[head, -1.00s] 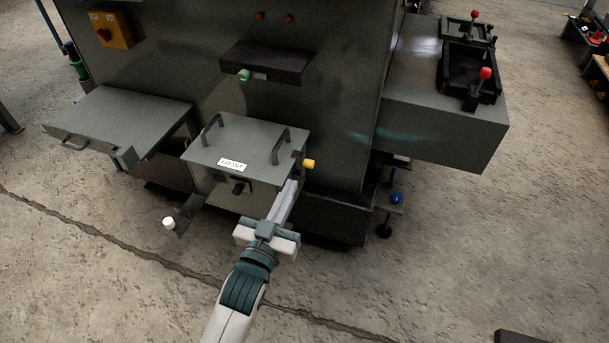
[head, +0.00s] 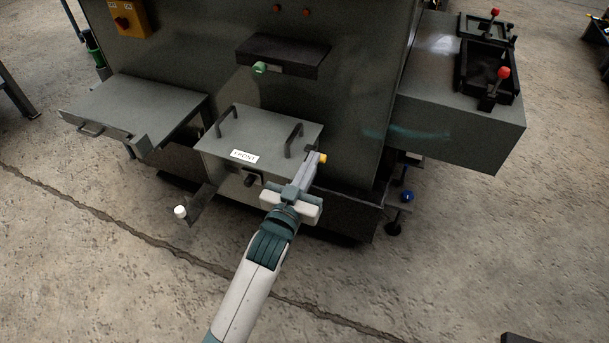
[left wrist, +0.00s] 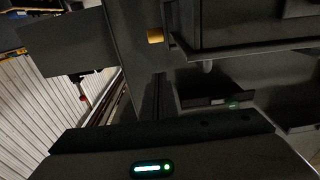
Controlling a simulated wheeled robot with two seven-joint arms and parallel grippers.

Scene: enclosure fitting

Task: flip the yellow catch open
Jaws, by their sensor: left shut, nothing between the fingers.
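The yellow catch (head: 323,158) sticks out at the right side of the grey box marked FRONT (head: 225,134), near its top edge. It also shows in the left wrist view (left wrist: 155,36), at the top, beside the dark box side. My left gripper (head: 313,160) is shut and empty. Its fingertips are right beside the catch in the head view and partly cover it. I cannot tell whether they touch it. The fingers are not clear in the left wrist view. My right gripper is in neither view.
The box lid has two dark handles (head: 293,139). A white-knobbed lever (head: 181,211) projects at the lower left. A grey side shelf (head: 140,103) stands left, and a bench with red-knobbed levers (head: 460,122) stands right. The floor in front is clear.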

